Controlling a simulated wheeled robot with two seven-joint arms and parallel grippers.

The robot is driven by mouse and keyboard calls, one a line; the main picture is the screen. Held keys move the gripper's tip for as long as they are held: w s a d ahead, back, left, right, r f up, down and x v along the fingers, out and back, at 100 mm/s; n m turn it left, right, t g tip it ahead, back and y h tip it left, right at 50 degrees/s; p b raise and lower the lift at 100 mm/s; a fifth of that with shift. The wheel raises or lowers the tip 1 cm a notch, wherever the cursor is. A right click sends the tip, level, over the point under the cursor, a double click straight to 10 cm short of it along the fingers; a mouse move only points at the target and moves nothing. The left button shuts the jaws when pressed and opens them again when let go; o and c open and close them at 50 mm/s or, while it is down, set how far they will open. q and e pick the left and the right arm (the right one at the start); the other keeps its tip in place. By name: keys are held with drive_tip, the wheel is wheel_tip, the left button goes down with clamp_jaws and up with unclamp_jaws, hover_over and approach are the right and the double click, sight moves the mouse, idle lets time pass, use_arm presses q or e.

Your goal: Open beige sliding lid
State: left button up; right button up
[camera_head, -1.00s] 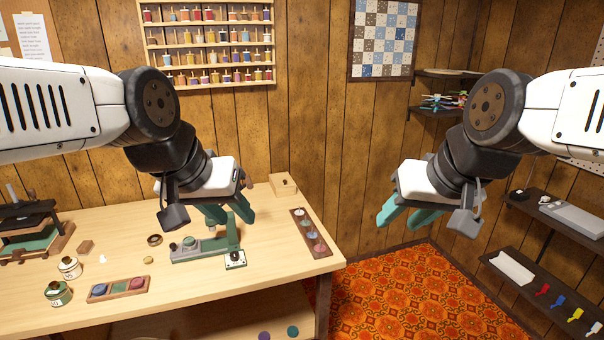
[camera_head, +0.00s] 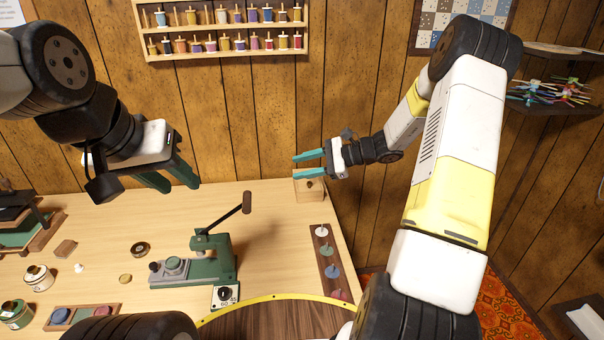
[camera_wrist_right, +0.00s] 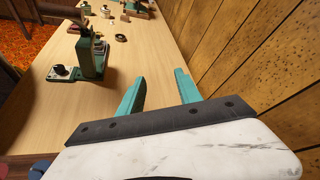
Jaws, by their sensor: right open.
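A small beige wooden box (camera_head: 309,193) stands at the back right corner of the table. It has a dark round spot on its front, and its top is partly hidden behind my right gripper, so I cannot tell how its lid sits. My right gripper (camera_head: 296,167) is open and empty, its fingers pointing left over the box. In the right wrist view its teal fingers (camera_wrist_right: 160,92) are apart with bare table between them, and the box does not show. My left gripper (camera_head: 168,180) is open and empty above the left part of the table.
A green lever press (camera_head: 210,258) stands mid-table, its handle raised. A dark strip with several coloured discs (camera_head: 329,262) lies at the table's right edge. Tins (camera_head: 38,278) and a small tray (camera_head: 80,317) are at the left. The wooden wall is close behind the box.

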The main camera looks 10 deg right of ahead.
drive_tip(key=w+d+f+m+t+y, duration=0.1)
drive_tip(key=w+d+f+m+t, duration=0.35)
drive_tip(key=f, duration=0.25)
drive_tip(key=m+t+h, duration=0.1)
drive_tip(key=m+t, duration=0.3)
drive_tip(key=m, duration=0.3)
approach(310, 182)
drive_tip(key=x, duration=0.2)
drive_tip(key=shift+a+r, duration=0.15)
drive_tip(key=shift+a, duration=0.25)
drive_tip(key=shift+w, duration=0.25)
drive_tip(key=x, duration=0.7)
drive_tip(key=shift+w+f, duration=0.2)
drive_tip(key=shift+f, duration=0.05)
clamp_jaws()
